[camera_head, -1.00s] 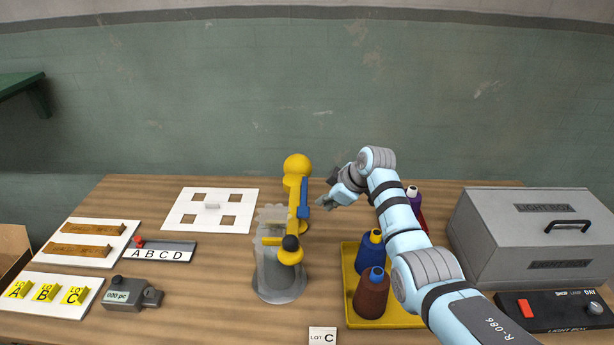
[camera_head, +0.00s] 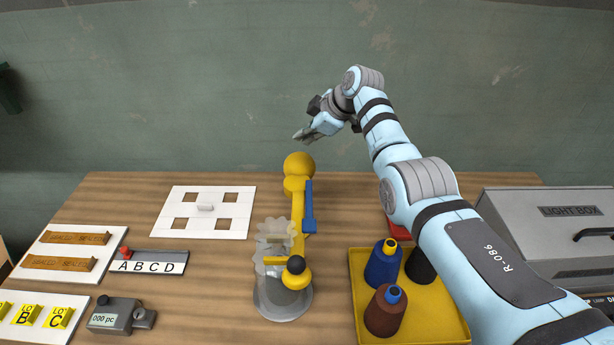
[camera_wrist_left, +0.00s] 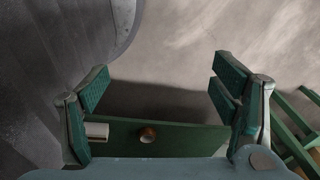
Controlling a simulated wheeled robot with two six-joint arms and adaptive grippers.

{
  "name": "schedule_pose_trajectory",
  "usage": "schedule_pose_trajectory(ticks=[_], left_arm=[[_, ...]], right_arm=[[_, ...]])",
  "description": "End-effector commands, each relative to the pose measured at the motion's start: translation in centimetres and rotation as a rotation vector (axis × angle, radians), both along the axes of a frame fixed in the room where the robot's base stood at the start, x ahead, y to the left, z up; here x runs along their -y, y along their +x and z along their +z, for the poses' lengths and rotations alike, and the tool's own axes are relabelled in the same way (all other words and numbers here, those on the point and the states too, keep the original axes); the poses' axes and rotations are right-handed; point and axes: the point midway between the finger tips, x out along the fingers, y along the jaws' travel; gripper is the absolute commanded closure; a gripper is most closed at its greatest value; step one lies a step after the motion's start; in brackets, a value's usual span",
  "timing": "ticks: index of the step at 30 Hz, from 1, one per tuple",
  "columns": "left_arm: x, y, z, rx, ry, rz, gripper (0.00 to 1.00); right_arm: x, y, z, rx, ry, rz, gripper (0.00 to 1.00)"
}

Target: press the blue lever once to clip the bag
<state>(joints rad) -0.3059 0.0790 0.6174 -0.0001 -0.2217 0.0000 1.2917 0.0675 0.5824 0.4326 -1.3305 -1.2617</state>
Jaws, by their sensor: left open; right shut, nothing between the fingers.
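The blue lever (camera_head: 308,207) stands along the right side of a yellow clipping device (camera_head: 298,190) with a round yellow top. A translucent, ruffled bag (camera_head: 272,240) sits at the device's front left, above a grey round base (camera_head: 284,303). My right gripper (camera_head: 300,137) is shut and empty, raised above and behind the yellow top, apart from the lever. My left gripper (camera_wrist_left: 160,95) shows only in the left wrist view; it is open with nothing between its fingers, and the lever and bag are not in that view.
A yellow tray (camera_head: 455,330) with several thread cones stands to the right, under my right arm. A grey light box (camera_head: 545,225) is farther right. A white board with cut-outs (camera_head: 240,215), a counter (camera_head: 112,317) and an ABCD strip (camera_head: 150,262) lie to the left.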

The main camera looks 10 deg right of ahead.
Motion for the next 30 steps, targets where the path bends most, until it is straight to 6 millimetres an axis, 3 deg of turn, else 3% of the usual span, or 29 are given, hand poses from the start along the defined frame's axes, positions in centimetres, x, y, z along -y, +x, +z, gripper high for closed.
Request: schedule_pose_trajectory(ticks=[6, 15, 22, 30], left_arm=[[0.0, -0.9, -0.1, -0.015, 0.000, 0.000, 0.20], [0.0, 1.8, -1.2, 0.030, 0.000, -0.001, 0.20], [0.0, 0.6, -2.3, 0.010, 0.001, -0.001, 0.20], [0.0, 0.4, -2.4, 0.007, 0.001, 0.000, 0.20]], right_arm=[[0.3, -0.1, -0.9, -0.005, 0.000, -0.006, 1.00], [0.0, -0.7, -5.1, -0.004, 0.000, -0.004, 1.00], [-0.2, -1.2, -7.9, -0.004, 0.001, -0.003, 1.00], [-0.3, -1.4, -8.9, -0.003, 0.001, -0.001, 1.00]])
